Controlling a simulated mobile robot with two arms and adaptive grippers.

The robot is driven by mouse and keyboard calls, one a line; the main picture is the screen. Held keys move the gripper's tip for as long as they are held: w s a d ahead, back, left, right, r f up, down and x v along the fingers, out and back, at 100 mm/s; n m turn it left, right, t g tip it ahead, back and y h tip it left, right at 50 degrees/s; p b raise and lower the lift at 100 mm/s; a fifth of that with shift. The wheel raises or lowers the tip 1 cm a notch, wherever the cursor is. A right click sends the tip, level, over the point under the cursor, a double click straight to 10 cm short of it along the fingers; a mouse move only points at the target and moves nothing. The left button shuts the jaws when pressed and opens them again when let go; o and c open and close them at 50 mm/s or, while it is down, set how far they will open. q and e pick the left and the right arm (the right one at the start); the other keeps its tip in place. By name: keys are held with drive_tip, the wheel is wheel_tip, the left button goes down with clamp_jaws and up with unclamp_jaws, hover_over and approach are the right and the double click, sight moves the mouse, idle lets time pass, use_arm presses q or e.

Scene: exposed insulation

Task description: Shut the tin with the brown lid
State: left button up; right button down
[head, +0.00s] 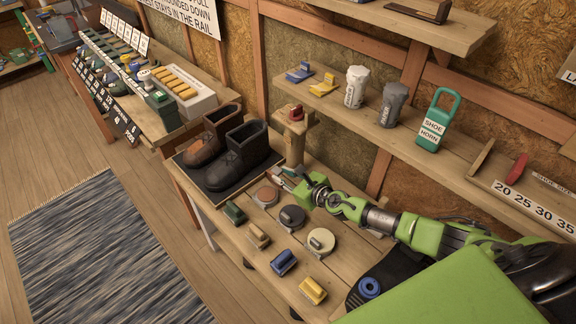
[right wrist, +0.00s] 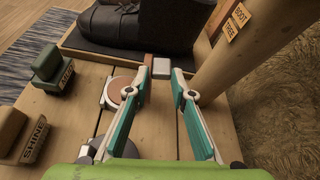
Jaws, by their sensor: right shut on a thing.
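A round tin (head: 266,195) with a flat reddish-brown top sits on the bench in front of the boots. In the right wrist view this tin (right wrist: 124,88) shows a pale metal rim, partly behind the left-hand finger; I cannot tell if the brown surface is a lid or the contents. My right gripper (head: 281,173) is just beyond the tin, above the bench. In its wrist view, the teal fingers (right wrist: 163,80) are closed on a small pale grey block (right wrist: 161,68), with a narrow brown strip beside it. My left gripper is not in view.
A dark tin (head: 292,217) and a cream tin (head: 320,241) stand nearby. Several brushes, including a green one (head: 234,212), line the front. Boots (head: 245,155) on a dark mat and a wooden post (right wrist: 245,50) stand close to the gripper.

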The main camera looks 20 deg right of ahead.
drive_tip(key=shift+s+a+r+n+h+p, duration=0.1)
drive_tip(key=shift+a+n+h+p, duration=0.45)
drive_tip(key=shift+p, duration=0.3)
drive_tip(key=c, duration=1.8)
unclamp_jaws()
drive_tip(key=v, duration=1.2)
drive_tip(key=shift+f, duration=0.3)
